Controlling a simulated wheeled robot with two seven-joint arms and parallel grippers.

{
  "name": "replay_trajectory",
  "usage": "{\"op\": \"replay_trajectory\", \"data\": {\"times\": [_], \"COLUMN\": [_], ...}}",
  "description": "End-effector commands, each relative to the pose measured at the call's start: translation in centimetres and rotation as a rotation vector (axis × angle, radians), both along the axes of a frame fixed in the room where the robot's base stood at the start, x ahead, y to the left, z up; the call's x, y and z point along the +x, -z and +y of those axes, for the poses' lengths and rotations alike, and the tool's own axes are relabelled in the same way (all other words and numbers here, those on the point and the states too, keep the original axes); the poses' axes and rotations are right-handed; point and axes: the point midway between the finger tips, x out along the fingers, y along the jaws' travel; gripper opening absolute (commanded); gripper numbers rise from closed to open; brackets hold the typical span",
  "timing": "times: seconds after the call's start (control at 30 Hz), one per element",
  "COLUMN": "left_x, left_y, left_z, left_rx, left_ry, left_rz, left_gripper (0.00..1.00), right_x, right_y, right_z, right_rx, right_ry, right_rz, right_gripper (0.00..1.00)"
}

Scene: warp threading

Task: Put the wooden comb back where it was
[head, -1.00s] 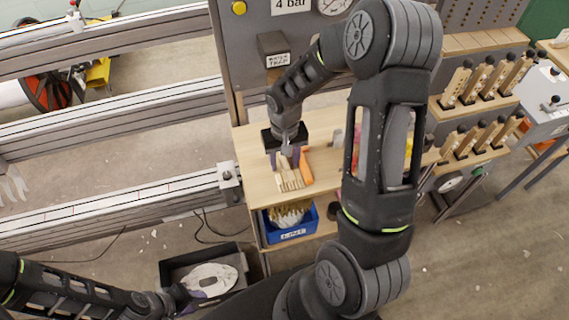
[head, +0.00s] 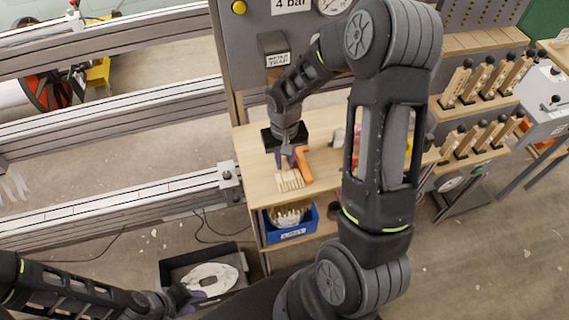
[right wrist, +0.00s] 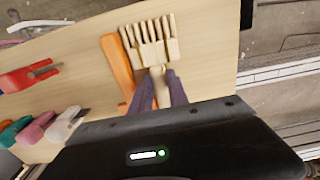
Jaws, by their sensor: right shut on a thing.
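The pale wooden comb (head: 290,181) is at the front left of the wooden bench top, its teeth toward the front edge. In the right wrist view the comb (right wrist: 152,42) shows its teeth at the top and its handle between purple fingers. My right gripper (head: 286,160) is shut on the comb's handle; its fingers also show in the right wrist view (right wrist: 160,90). Whether the comb touches the bench top is unclear. My left gripper (head: 182,296) is by the black bin at the bottom, and its fingers are hard to make out.
An orange-handled tool (head: 304,166) lies close beside the comb. Red (right wrist: 28,76) and pink-handled (right wrist: 36,128) tools lie farther along the bench top (head: 262,188). A blue bin (head: 292,232) is below. The black bin (head: 175,272) holds a white disc.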

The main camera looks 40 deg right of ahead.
Motion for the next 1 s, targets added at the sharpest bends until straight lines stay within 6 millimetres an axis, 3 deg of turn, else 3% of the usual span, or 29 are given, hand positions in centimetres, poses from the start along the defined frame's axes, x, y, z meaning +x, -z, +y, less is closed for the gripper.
{"op": "replay_trajectory", "data": {"times": [0.53, 1.0], "left_x": [0.0, 0.1], "left_y": [0.1, 0.9], "left_z": [0.0, -0.1], "left_rx": [0.000, -0.003], "left_ry": [0.000, 0.001], "left_rz": [0.000, -0.003], "left_gripper": [0.36, 0.36], "right_x": [0.1, 0.1], "right_y": [-0.8, -8.8], "right_z": [0.0, 0.0], "right_rx": [-0.001, -0.001], "right_ry": [0.001, 0.000], "right_rz": [-0.002, -0.005], "right_gripper": [0.00, 0.00]}}
